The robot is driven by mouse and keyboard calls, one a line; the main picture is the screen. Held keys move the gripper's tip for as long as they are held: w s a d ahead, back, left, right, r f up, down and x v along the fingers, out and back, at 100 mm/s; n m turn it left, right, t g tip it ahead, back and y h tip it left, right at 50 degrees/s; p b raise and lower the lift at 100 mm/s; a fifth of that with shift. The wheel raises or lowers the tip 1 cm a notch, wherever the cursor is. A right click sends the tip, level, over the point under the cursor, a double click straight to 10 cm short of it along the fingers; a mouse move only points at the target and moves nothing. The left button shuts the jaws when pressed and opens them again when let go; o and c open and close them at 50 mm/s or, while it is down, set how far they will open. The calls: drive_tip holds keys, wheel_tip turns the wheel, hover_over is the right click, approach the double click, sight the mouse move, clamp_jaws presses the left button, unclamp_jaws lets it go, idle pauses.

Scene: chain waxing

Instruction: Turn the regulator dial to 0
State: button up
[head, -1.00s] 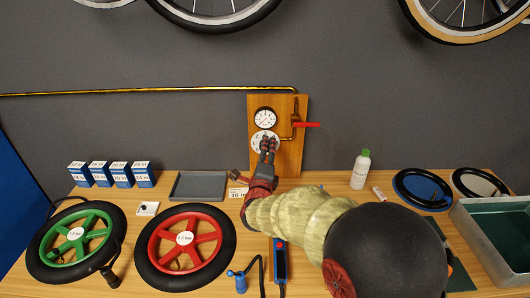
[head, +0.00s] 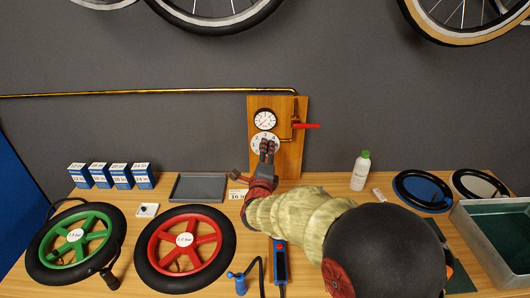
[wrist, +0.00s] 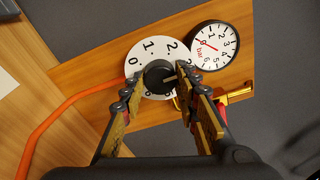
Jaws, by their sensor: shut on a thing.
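The regulator dial is a white numbered disc (wrist: 142,58) with a black knob (wrist: 159,77) at its centre, on a wooden board. A pale mark on the knob points right in the wrist view, away from the printed 0 at the disc's left. My gripper (wrist: 155,98) has its two fingers on either side of the knob, shut on it. In the head view the dial (head: 262,139) shows above my gripper (head: 267,148), which hides its lower part. The disc's lower numbers are partly hidden by the fingers and knob.
A pressure gauge (wrist: 215,45) with a red needle sits beside the dial, its needle near 0. A red valve handle (head: 306,126) juts right from the board (head: 290,162). A grey tray (head: 200,187) and red wheel (head: 184,240) lie on the bench; a bottle (head: 360,171) stands right.

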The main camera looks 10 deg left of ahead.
drive_tip(key=shift+c, duration=0.9)
drive_tip(key=shift+f, duration=0.1)
drive_tip(key=n+y, duration=0.1)
drive_tip(key=n, duration=1.3)
drive_tip(key=n+y+p, duration=0.1)
drive_tip(key=n, duration=1.3)
drive_tip(key=shift+d, duration=0.1)
drive_tip(key=shift+f+n, duration=0.1)
drive_tip(key=shift+n, duration=0.2)
drive_tip(key=o, duration=1.2)
drive_tip(key=shift+c, duration=0.2)
